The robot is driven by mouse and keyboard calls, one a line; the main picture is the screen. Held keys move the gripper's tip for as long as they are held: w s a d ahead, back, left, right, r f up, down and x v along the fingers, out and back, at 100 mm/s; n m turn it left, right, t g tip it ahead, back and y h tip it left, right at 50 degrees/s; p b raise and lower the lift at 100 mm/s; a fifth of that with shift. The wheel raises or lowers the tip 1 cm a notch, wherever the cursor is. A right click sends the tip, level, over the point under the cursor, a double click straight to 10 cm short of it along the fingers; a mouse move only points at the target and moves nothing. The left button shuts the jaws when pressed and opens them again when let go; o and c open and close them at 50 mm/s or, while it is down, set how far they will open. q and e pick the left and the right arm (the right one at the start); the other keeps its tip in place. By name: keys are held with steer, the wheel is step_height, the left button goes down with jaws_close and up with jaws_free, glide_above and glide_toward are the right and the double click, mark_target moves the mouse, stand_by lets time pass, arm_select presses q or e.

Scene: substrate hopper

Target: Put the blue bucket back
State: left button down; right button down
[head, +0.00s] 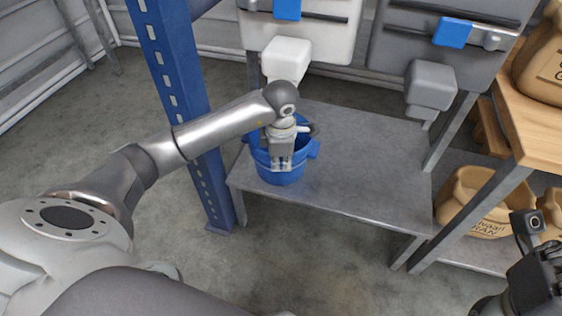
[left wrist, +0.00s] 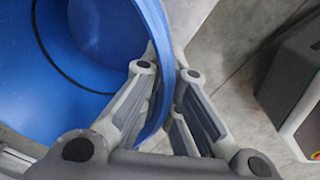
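The blue bucket (head: 284,178) stands on a grey metal table (head: 365,185), near its left front corner. My left gripper (head: 281,164) reaches down onto the bucket's near rim. In the left wrist view the bucket's rim (left wrist: 158,45) runs between the converging fingers (left wrist: 169,88), one on the inside and one on the outside, and they are shut on it. Part of the bucket is hidden behind the gripper. My right gripper (head: 535,275) shows only in part at the lower right; its fingers cannot be made out.
A white hopper (head: 287,60) and a grey hopper (head: 431,85) hang above the table's back. A blue post (head: 180,90) stands at the table's left. A wooden shelf (head: 530,130) with sacks is at the right. The table's middle and right are clear.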

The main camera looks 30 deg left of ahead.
arm_select(q)
steer(key=c, duration=1.6)
jaws_free()
steer(key=shift+c, duration=0.2)
